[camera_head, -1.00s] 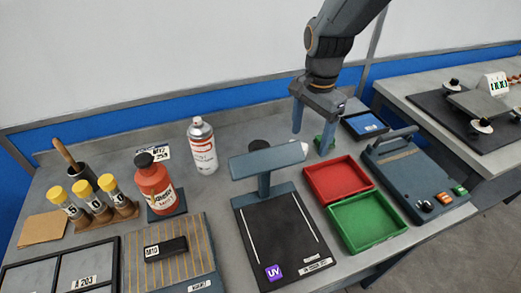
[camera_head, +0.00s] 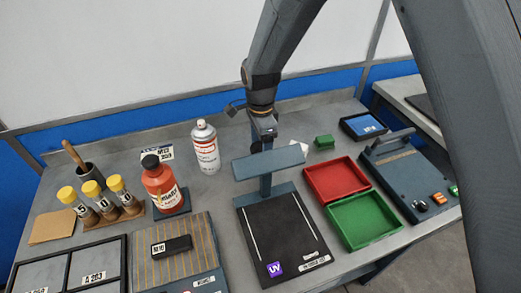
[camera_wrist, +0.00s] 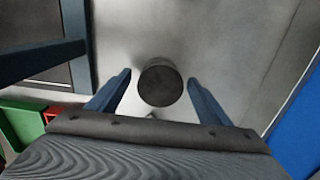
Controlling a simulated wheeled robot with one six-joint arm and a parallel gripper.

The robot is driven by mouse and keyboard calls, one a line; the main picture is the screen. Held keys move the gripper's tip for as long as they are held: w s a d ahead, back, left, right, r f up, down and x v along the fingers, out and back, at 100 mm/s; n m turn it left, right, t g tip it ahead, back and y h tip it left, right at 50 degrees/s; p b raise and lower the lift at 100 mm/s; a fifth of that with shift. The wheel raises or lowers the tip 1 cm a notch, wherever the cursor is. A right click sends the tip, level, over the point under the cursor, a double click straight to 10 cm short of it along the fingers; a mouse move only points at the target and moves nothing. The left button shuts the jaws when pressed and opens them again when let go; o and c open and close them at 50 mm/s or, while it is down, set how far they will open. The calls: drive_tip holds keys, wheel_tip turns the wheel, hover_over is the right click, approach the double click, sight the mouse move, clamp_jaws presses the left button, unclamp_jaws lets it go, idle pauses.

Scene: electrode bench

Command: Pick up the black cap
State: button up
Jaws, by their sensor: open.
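The black cap (camera_wrist: 160,84) is a dark round piece on the grey bench top. In the wrist view it lies in the gap between the fingertips of my gripper (camera_wrist: 158,78), which is open. A strip of bench shows between the cap and each finger. I cannot tell how high the fingers are above the bench.
The UV lamp's arm (camera_wrist: 40,62) is close on the left in the wrist view. A spray can (camera_head: 205,148) and a red bottle (camera_head: 161,187) stand left of my gripper. A green block (camera_head: 324,142), a red tray (camera_head: 336,180) and a green tray (camera_head: 363,221) are to the right.

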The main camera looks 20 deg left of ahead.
drive_tip(key=shift+f, duration=0.5)
drive_tip(key=c, duration=1.1)
